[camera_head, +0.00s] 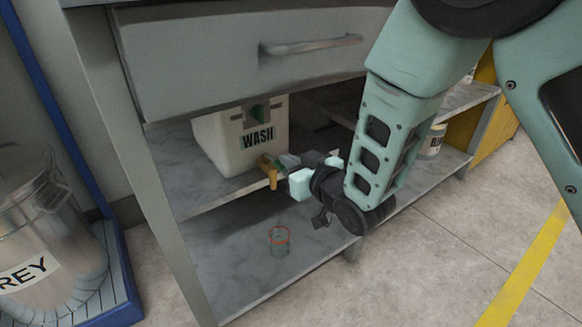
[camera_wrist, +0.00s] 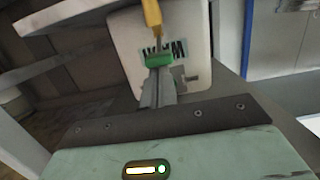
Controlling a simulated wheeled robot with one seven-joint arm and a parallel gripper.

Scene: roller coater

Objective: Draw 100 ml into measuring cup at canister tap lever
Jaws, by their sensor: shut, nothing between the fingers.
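The white canister (camera_head: 228,140) marked WASH stands on the upper shelf; it appears upside down in the wrist view (camera_wrist: 190,25). Its yellow tap (camera_head: 270,171) juts out over the shelf's front edge and also shows in the wrist view (camera_wrist: 152,14). The clear measuring cup (camera_head: 279,243) with a red rim stands upright on the lower shelf, roughly below the tap. Its fill level is unclear.
A closed grey drawer (camera_head: 240,55) with a bar handle is above the canister. Another white container (camera_head: 433,140) stands on the shelf at right, partly hidden by my arm. A metal bin (camera_head: 40,235) stands at left beside a blue frame. The floor at front right is clear.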

